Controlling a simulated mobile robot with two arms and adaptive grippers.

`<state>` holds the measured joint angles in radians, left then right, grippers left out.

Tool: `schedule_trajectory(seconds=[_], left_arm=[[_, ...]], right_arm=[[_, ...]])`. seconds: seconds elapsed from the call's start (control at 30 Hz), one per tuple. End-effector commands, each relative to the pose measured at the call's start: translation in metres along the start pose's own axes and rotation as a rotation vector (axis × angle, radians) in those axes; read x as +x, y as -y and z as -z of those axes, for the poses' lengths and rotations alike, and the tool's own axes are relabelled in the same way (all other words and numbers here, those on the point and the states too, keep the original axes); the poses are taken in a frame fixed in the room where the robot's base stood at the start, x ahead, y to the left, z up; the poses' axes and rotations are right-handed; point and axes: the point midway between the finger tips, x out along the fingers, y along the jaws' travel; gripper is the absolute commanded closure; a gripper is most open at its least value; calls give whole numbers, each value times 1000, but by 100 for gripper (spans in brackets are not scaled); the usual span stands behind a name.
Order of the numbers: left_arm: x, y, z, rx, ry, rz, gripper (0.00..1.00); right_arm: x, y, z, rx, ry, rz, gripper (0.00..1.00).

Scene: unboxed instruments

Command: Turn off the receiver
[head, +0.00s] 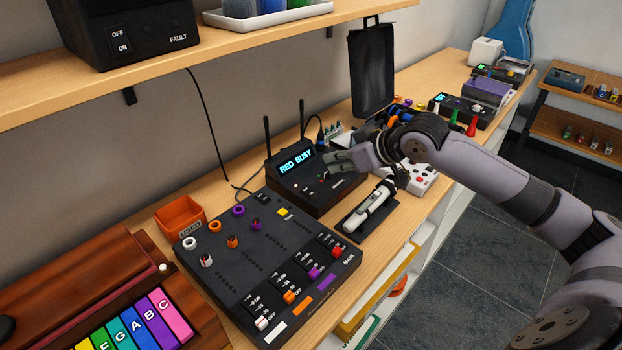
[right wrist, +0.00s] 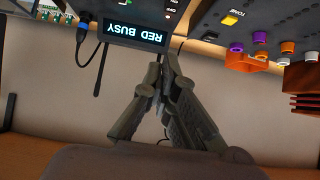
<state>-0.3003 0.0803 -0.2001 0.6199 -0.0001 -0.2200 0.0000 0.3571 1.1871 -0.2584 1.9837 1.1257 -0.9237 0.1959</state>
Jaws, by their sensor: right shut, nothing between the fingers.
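The receiver (head: 288,183) is a black box with two antennas and a lit display reading "RED BUSY". It stands on the wooden bench behind the mixer. Its sloped front carries small switches, partly behind my right gripper. My right gripper (head: 333,160) is shut and empty, just over the right part of the receiver's front; I cannot tell if it touches. In the right wrist view the receiver's display (right wrist: 136,33) appears upside down, and the shut fingers (right wrist: 165,65) point toward it. My left gripper is in neither view.
A black mixer (head: 262,262) with coloured knobs and faders stands in front. A white handheld microphone (head: 367,211) lies in a dark holder at right. An orange bin (head: 180,217) is at left. A shelf (head: 215,45) with a power box (head: 125,30) hangs above.

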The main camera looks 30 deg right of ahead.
Motion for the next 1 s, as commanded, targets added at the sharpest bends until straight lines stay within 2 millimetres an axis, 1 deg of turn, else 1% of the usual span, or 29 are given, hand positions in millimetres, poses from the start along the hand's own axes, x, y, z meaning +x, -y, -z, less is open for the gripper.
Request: schedule_trajectory(seconds=[0.17, 0.43, 0.47, 0.5, 0.7, 1.0], left_arm=[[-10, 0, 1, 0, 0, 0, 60], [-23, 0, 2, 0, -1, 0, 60], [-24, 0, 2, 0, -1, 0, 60], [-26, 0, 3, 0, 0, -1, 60], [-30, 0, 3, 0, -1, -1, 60], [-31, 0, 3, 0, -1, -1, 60]], right_arm=[[30, 1, 3, 5, -2, 4, 100], [87, 2, 2, 2, 1, 4, 100], [92, 2, 1, 1, 2, 3, 100], [96, 1, -7, 1, 5, 2, 100], [112, 1, -24, -1, 3, 1, 100], [117, 1, -29, -3, 1, 0, 100]])
